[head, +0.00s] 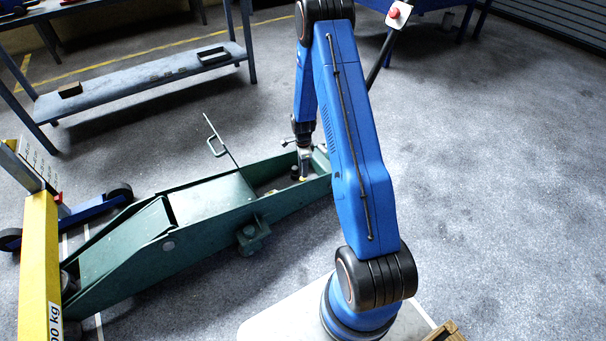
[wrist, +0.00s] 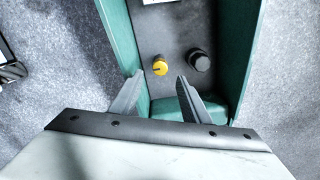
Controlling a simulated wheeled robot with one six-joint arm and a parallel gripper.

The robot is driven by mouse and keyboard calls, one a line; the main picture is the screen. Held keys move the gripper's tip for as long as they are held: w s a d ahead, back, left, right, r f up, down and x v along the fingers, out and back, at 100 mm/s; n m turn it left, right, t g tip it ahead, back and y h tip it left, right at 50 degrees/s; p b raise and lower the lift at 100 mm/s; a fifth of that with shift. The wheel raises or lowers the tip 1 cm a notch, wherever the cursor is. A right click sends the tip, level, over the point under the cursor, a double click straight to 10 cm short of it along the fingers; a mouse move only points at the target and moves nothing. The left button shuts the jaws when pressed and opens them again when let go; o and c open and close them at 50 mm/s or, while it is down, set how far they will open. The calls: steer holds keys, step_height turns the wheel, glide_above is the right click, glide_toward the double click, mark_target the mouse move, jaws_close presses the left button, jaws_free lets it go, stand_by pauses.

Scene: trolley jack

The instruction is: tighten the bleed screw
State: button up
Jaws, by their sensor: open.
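A green trolley jack (head: 205,197) stands on the floor, with a long open frame. In the wrist view, a small round yellow screw head (wrist: 160,67) with a dark mark sits on the jack's grey inner plate; I take it as the bleed screw. A black round knob (wrist: 199,61) stands to its right. My gripper (wrist: 160,78) is open and empty, its two fingers spread over the jack's channel. The yellow screw shows just beyond the gap between the fingertips. In the head view my gripper (head: 304,172) reaches down into the jack's right end, partly hiding the fittings there.
The green side walls (wrist: 240,50) of the jack rise on both sides of the fingers. A thin handle (head: 218,140) sticks up behind the jack. A yellow post (head: 40,260) stands at the left, and a blue shelf (head: 145,80) behind. The floor at right is clear.

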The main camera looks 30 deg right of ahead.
step_height(320, 180, up, 11)
stand_by(0.4)
stand_by(0.4)
